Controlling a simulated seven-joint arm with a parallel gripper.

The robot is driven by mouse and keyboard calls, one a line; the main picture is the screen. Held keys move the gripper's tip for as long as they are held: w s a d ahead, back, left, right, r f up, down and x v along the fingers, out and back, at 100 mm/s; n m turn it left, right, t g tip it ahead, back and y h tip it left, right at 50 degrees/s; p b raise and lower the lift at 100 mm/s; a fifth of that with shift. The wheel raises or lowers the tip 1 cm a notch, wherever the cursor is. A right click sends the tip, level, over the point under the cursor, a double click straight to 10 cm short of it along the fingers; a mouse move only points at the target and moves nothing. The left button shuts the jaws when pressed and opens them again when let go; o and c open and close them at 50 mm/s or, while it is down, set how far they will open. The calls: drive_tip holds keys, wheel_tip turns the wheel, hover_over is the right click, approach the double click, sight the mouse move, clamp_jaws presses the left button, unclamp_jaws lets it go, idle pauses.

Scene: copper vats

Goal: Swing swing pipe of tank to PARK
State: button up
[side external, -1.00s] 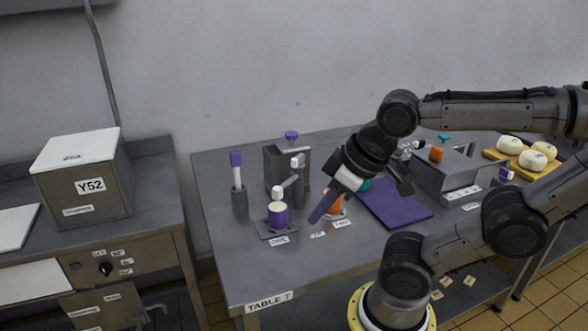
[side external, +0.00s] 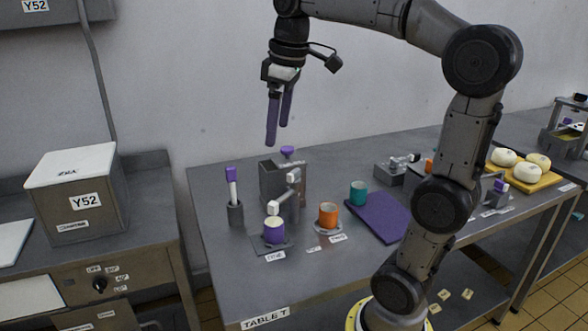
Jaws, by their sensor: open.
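The tank (side external: 272,182) is a grey box on the table with a purple knob (side external: 287,151) on top. The swing pipe (side external: 289,194) stands at its front right, with a white end at the upper part and a lower white end (side external: 273,208) above the purple cup (side external: 274,232). An orange cup (side external: 328,216) stands to the right. Small labels lie in front of the cups; I cannot read surely which says PARK. My gripper (side external: 277,134) is open and empty, pointing down, in the air above the tank. It appears apart from the pipe.
A grey holder (side external: 236,213) with a purple-topped stick stands left of the tank. Farther right are a small grey device (side external: 389,174) and a board with pale round cheeses (side external: 527,173). The front table area is clear.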

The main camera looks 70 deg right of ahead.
drive_tip(key=w+d+f+m+g, duration=0.1)
drive_tip(key=w+d, duration=0.1)
drive_tip(key=d, duration=0.4)
drive_tip(key=w+d+f+m+g, duration=0.1)
drive_tip(key=w+d, duration=0.2)
drive_tip(key=d, duration=0.3)
drive_tip(key=m, duration=0.1)
approach(294, 171)
drive_tip(key=shift+y, duration=0.4)
drive_tip(key=f, duration=0.9)
drive_tip(key=shift+d, duration=0.3)
drive_tip(key=shift+c, duration=0.2)
clamp_jaws()
